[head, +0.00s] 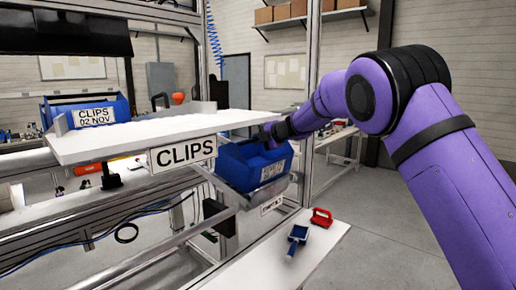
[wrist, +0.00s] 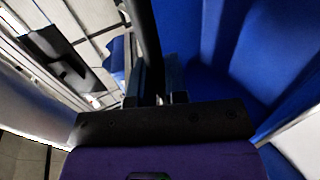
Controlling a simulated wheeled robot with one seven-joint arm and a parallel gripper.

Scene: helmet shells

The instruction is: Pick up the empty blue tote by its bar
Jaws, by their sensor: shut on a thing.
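The blue tote (head: 238,165) sits tilted on a metal rack below the right end of the white shelf, with a white label on its front. In the wrist view its blue walls (wrist: 265,60) fill the right side, and the part that shows is bare. My gripper (head: 268,136) reaches in at the tote's upper edge. In the wrist view my gripper (wrist: 160,98) is shut on the tote's dark bar (wrist: 145,35), which runs up between the fingers. The tote's floor is mostly hidden.
A second blue tote (head: 98,112), labelled CLIPS 02 NOV, stands on the white shelf (head: 130,140) marked CLIPS. The shelf edge is close to the left of my gripper. A lower white bench (head: 310,250) holds a blue scoop (head: 298,236) and a red-handled item (head: 321,217). Floor to the right is clear.

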